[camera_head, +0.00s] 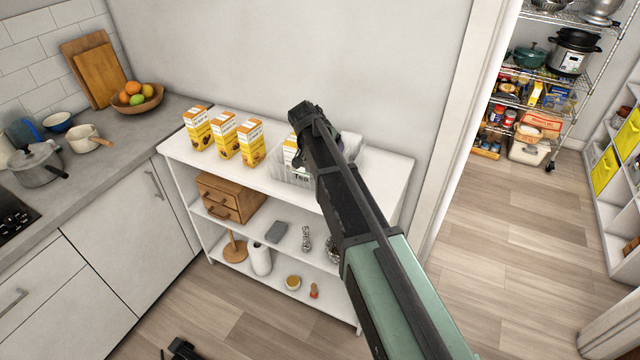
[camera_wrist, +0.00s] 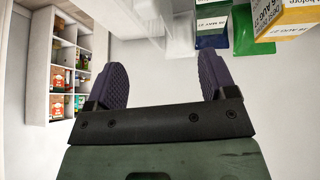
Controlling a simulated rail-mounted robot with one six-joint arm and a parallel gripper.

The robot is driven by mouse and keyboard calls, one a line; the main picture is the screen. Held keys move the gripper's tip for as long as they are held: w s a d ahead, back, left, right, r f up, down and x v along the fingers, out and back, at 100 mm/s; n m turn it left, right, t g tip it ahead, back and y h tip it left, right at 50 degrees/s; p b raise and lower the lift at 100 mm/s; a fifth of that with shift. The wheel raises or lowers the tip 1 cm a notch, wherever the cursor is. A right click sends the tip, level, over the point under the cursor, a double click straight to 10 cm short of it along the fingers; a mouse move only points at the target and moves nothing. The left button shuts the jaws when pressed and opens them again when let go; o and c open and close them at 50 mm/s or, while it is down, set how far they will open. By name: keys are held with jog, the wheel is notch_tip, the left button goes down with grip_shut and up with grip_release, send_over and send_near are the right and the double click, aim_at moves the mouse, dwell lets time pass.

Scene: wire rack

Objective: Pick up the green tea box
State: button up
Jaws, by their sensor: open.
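In the wrist view, a plain green surface (camera_wrist: 252,35) shows at the upper right, beside a white, blue and green box (camera_wrist: 212,28). I cannot tell which is the green tea box. A yellow and white box (camera_wrist: 288,14) with a printed date is in the top right corner. My gripper (camera_wrist: 162,82) has its two purple fingers wide apart, with nothing between them; the boxes are beyond the right finger. In the head view, my arm covers much of the clear bin marked "Tea" (camera_head: 296,177), and no green box shows there.
The bin stands on a white shelf unit (camera_head: 385,172) against the wall. Three yellow and white boxes (camera_head: 225,135) stand in a row left of it. A grey counter (camera_head: 105,150) adjoins at the left. A doorway at the right opens to a wire rack (camera_head: 545,90).

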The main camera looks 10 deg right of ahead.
jog(key=a+f+n+t+h+b, duration=0.1)
jog(key=a+f+t+h+b, duration=0.1)
jog(key=a+f+t+b, duration=0.45)
jog(key=shift+t, duration=0.25)
jog(key=b+x, duration=0.2)
jog(key=x, duration=0.1)
jog(key=b+x, duration=0.2)
jog(key=x, duration=0.1)
jog(key=r+b+x, duration=0.1)
jog(key=x, duration=0.2)
jog(key=shift+w+d+f+b, duration=0.15)
jog(key=shift+w+d+b, duration=0.25)
jog(key=c, duration=1)
